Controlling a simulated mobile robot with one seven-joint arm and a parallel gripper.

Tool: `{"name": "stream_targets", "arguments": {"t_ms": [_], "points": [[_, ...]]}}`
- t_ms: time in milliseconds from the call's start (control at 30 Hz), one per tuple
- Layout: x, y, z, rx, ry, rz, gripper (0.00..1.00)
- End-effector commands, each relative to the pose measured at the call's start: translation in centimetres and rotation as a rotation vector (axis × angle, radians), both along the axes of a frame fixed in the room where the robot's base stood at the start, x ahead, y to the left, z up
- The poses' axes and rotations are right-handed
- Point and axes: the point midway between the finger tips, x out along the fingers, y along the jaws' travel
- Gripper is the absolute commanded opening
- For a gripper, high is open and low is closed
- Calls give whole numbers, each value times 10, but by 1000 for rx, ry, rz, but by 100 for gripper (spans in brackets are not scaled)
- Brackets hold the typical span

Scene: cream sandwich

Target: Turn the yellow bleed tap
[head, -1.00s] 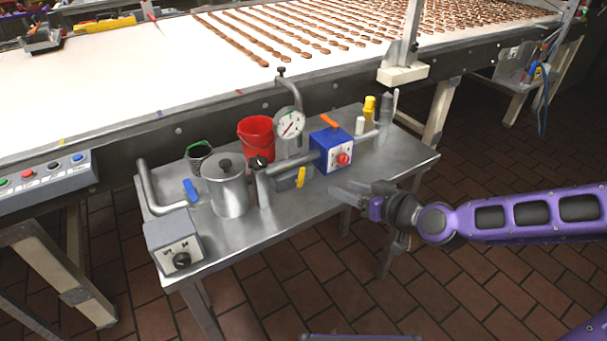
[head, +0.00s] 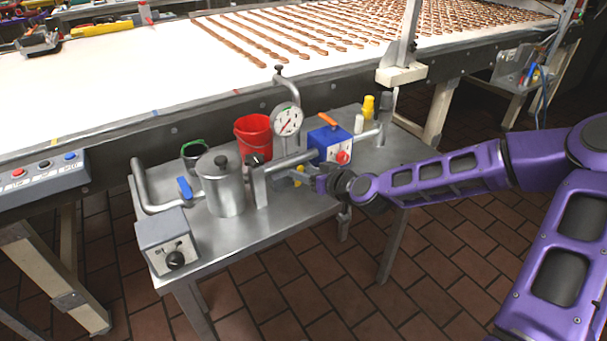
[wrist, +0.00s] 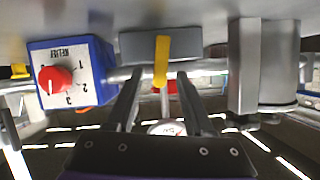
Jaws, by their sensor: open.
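The yellow bleed tap (head: 299,170) is a small lever on a grey block below the pipe, at the table's front side. In the wrist view, the yellow tap (wrist: 162,60) stands out from the grey block (wrist: 135,46), centred ahead of my fingers. My gripper (head: 306,178) is at the tap in the head view and partly covers it. In the wrist view, my gripper (wrist: 160,80) is open, with one finger on each side of the tap's line. I cannot tell whether a finger touches it.
A blue box with a red RELIEF knob (wrist: 55,79) is close on the left in the wrist view. The gauge (head: 287,120), red bucket (head: 252,131) and metal pot (head: 222,190) stand nearby on the steel table (head: 270,222). Pipes run close above the tap.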

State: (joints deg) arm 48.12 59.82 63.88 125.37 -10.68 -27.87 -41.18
Motion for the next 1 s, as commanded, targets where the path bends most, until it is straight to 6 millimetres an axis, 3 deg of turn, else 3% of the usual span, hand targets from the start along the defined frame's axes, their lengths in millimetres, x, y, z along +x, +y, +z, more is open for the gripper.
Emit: {"name": "stream_targets", "arguments": {"t_ms": [400,700,1000], "points": [[7,6,-4,-1,1,0,52],[7,5,-4,-1,1,0,0],[7,5,-4,2,1,0,0]]}}
